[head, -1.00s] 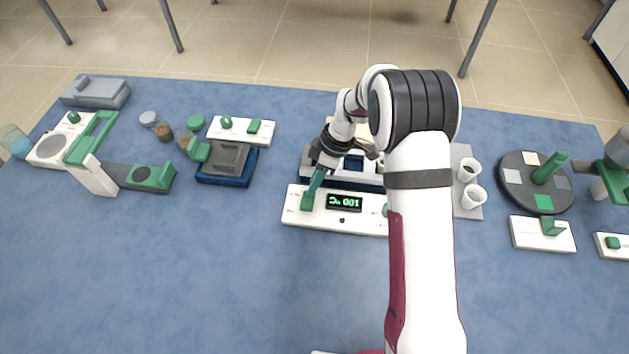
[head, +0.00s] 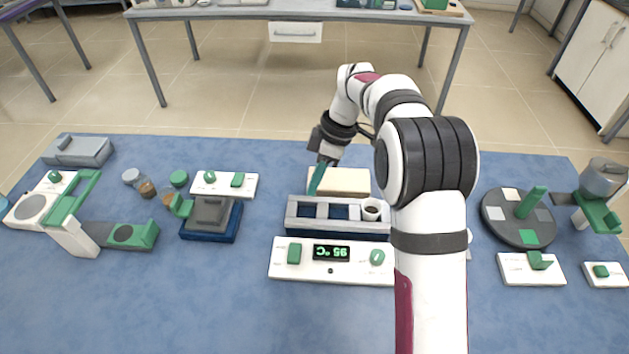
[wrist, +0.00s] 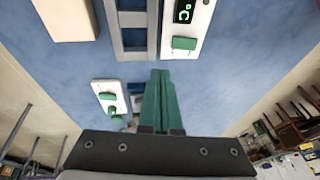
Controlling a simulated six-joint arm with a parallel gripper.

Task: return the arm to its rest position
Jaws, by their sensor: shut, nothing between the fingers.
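My gripper (head: 318,180) is shut and empty. In the head view its green fingers point down above the table, in front of a beige block (head: 345,181) and just behind the grey-and-blue rack (head: 300,222). In the wrist view the closed fingers (wrist: 161,84) show at the centre over blue table surface, with the rack (wrist: 133,40) beyond them. My arm reaches in from the lower right and hides part of the table behind it.
A white control panel (head: 330,270) with a green knob and a display reading 95 °C stands before the rack. A cup (head: 371,209) sits in the rack. A dark turntable (head: 518,230) stands right, a dark-blue press (head: 212,232) left.

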